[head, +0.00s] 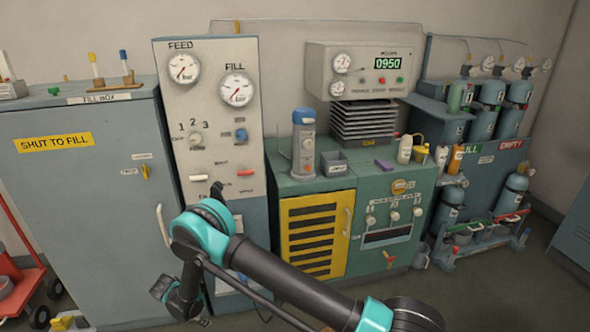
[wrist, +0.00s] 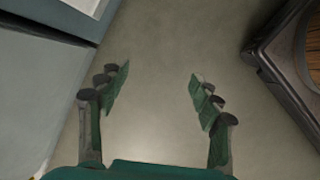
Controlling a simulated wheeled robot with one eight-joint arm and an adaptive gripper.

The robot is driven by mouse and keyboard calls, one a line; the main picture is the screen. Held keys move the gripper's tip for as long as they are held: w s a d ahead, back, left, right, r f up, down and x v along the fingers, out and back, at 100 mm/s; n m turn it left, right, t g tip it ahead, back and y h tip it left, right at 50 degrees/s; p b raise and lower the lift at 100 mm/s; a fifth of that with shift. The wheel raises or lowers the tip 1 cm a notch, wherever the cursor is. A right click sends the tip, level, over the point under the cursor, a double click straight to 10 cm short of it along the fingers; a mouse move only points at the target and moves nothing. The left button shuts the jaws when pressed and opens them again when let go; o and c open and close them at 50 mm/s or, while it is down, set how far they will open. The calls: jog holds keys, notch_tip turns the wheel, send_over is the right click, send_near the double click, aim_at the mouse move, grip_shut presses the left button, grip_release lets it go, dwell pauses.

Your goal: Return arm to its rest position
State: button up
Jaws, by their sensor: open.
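My gripper (wrist: 158,82) is open in the wrist view. Its two green-padded fingers are spread wide with nothing between them. It points down over bare grey floor (wrist: 155,120). In the head view my black and teal arm reaches in from the lower right, bends at a teal joint and drops in front of the fill box cabinet (head: 75,215). The fingers cannot be made out clearly in the head view.
A gauge panel (head: 215,100) and a green bench (head: 310,182) with a yellow louvred door stand behind my arm. A red trolley (head: 20,270) is at the left. Gas cylinders (head: 515,190) stand at the right. A dark-edged object (wrist: 285,55) borders the wrist view.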

jog(key=w+d+r+m+y, duration=0.1)
jog(key=w+d+r+m, duration=0.3)
jog(key=d+r, duration=0.55)
jog(key=w+d+r+m, duration=0.3)
jog(key=w+d+r, duration=0.1)
jog(key=d+r, duration=0.6)
jog(key=w+d+r+m+y, duration=0.1)
jog(key=w+d+r+m, duration=0.25)
jog(key=d+r, duration=0.6)
jog(key=s+d+r+m, duration=0.3)
jog(key=s+d+r, duration=0.15)
jog(key=d, duration=0.25)
jog(key=s+d+r+m+y, duration=0.1)
jog(key=s+d+r+m, duration=0.2)
jog(key=s+d, duration=0.3)
jog(key=s+d+r+m, duration=0.3)
jog(key=d+m, duration=0.1)
jog(key=d, duration=0.4)
jog(key=s+d+f+m+t, duration=0.1)
jog(key=s+d+m, duration=0.2)
jog(key=s, duration=0.5)
jog(key=shift+s+d+f+m, duration=0.15)
jog(key=shift+s+d+m, duration=0.2)
jog(key=shift+d, duration=0.55)
jog(key=shift+w, duration=0.1)
